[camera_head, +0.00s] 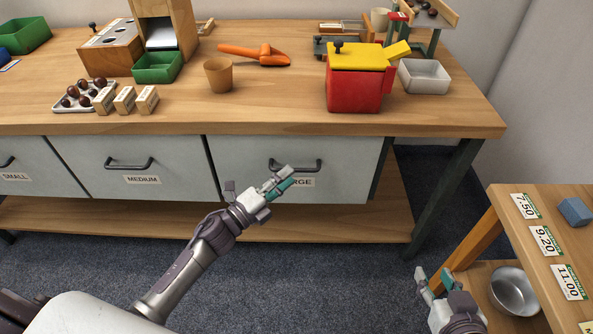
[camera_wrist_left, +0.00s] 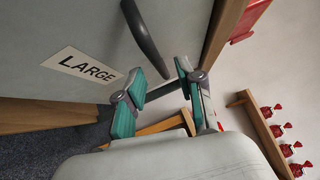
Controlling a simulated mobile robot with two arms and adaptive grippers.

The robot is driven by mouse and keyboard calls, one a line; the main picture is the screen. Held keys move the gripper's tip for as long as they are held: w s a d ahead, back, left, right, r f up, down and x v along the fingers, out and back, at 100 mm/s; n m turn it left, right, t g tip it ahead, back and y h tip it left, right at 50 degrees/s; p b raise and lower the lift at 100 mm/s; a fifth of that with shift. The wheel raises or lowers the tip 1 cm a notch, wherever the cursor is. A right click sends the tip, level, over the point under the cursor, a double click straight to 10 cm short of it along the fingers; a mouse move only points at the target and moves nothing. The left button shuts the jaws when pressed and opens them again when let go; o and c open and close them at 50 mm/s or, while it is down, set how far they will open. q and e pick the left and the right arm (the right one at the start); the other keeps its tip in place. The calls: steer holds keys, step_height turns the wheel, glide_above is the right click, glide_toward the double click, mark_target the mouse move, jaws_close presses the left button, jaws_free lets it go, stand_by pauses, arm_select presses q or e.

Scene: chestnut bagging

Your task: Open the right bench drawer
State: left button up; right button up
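The right bench drawer (camera_head: 338,160) has a pale front, a "LARGE" label and a dark bar handle (camera_head: 311,164); it looks flush with the bench. The label (camera_wrist_left: 85,67) and handle (camera_wrist_left: 145,38) also show in the left wrist view. My left gripper (camera_head: 281,180) is in front of this drawer, just below the left part of the handle, and partly covers the label. In the left wrist view its fingers (camera_wrist_left: 160,95) are apart, with the handle's end near the gap and nothing held. My right gripper (camera_head: 433,277) is open and empty at lower right, away from the drawer.
The "MEDIUM" drawer (camera_head: 110,182) is to the left. The wooden bench top (camera_head: 270,115) holds a red box with yellow lid (camera_head: 355,90), a cup (camera_head: 218,76) and an orange scoop (camera_head: 258,54). A side table (camera_head: 520,250) with price cards and a metal bowl (camera_head: 512,291) stands at right.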

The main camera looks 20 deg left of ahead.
mark_target(296, 170)
arm_select(q)
steer(key=shift+x, duration=2.05)
arm_select(e)
steer(key=shift+w+a+r+t, duration=0.3)
steer(key=shift+w+r+t, duration=0.35)
steer(key=shift+r, duration=0.2)
arm_select(q)
jaws_close()
